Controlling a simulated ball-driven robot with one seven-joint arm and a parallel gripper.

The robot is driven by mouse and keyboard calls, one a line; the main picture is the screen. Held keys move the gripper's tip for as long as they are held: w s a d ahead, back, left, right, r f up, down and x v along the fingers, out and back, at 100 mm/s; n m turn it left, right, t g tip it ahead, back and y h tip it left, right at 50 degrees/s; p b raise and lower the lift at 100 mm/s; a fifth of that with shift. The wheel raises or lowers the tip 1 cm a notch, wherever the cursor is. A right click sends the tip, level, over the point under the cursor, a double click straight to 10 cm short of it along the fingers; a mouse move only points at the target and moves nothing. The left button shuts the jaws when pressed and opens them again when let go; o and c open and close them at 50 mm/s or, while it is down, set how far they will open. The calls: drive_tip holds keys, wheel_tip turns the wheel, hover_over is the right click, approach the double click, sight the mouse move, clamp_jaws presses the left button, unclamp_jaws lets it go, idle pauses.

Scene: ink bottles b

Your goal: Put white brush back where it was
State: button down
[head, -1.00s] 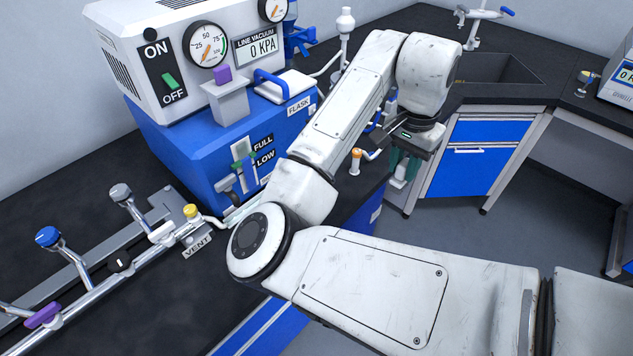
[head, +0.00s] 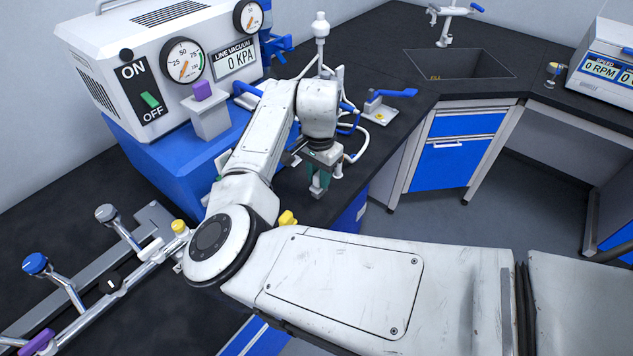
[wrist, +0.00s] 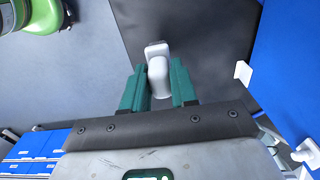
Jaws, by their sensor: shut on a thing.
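My gripper (head: 318,188) hangs at the end of my bent arm, by the edge of the black bench in the head view. In the wrist view my gripper (wrist: 158,85) has its green fingers closed on a small white piece, which I take for the white brush (wrist: 157,62). The brush cannot be made out in the head view. I see no clearly marked spot where it was.
The vacuum unit (head: 150,75) stands at the back left. A blue-handled valve (head: 385,103) and tubing are close behind my gripper. A pipe with knobs (head: 110,280) lies at the left. A sink (head: 460,65) is at the back. Floor is open at the right.

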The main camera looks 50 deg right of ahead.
sight(317, 185)
drive_tip(key=shift+w+a+f, duration=0.1)
drive_tip(key=shift+w+f, duration=0.1)
drive_tip(key=shift+f, duration=0.1)
drive_tip(key=shift+w+f+p, duration=0.1)
drive_tip(key=shift+f+p, duration=0.45)
drive_tip(key=shift+f, duration=1.1)
drive_tip(key=c, duration=0.9)
unclamp_jaws()
